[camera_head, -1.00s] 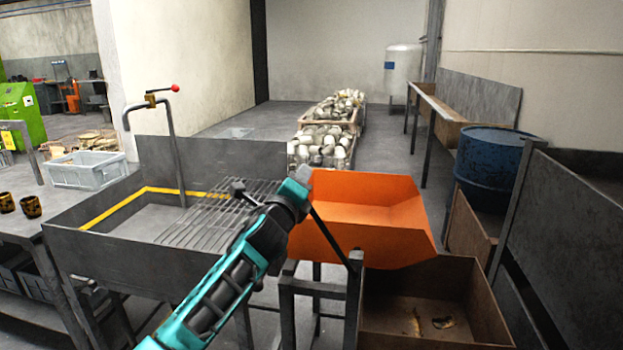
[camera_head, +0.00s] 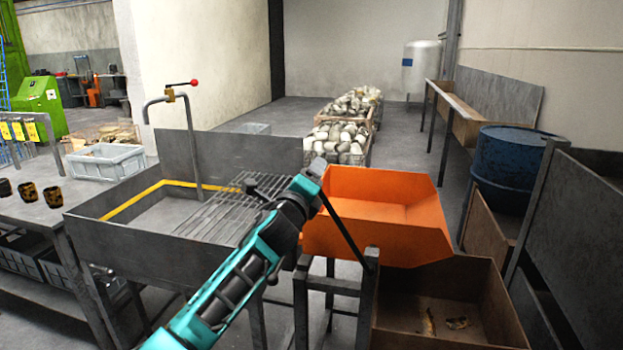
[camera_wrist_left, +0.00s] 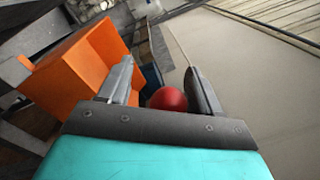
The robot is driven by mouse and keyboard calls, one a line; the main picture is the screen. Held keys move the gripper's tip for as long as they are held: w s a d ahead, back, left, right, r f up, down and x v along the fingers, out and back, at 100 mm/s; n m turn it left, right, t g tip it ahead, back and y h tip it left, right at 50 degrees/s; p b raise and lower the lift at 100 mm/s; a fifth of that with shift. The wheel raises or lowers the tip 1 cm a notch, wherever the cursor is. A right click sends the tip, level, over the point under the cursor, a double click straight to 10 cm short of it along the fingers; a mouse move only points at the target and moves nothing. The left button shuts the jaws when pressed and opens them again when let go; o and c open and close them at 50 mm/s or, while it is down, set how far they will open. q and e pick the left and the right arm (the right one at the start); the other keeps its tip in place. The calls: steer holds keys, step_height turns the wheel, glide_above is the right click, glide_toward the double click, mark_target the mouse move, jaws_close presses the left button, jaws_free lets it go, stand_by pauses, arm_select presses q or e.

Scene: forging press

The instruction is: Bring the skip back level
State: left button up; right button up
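The orange skip (camera_head: 375,210) sits on a dark frame right of the grey sink and is tilted, its lip low towards the brown box in front. It also shows in the left wrist view (camera_wrist_left: 75,72). A dark lever (camera_head: 345,232) rises from the frame beside the skip to my left gripper (camera_head: 314,172). In the left wrist view a red ball knob (camera_wrist_left: 168,99) lies between the fingers of my left gripper (camera_wrist_left: 162,78). The fingers stand apart, with a gap on the knob's left side. The knob is hidden in the head view. My right gripper is not seen.
The grey sink (camera_head: 110,232) with a wire rack and a red-tipped tap (camera_head: 193,83) stands to the left. The brown box (camera_head: 400,318) holds small scraps. A blue drum (camera_head: 510,165) stands at the right. The floor behind is partly clear.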

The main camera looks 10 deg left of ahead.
arm_select(q)
steer(key=shift+d, duration=0.2)
steer(key=shift+s, duration=0.15)
steer(key=shift+s+f, duration=0.1)
steer(key=shift+s, duration=0.25)
steer(key=s+f, duration=0.1)
steer(key=s, duration=1.1)
steer(key=shift+a, duration=0.35)
steer(key=shift+f, duration=0.15)
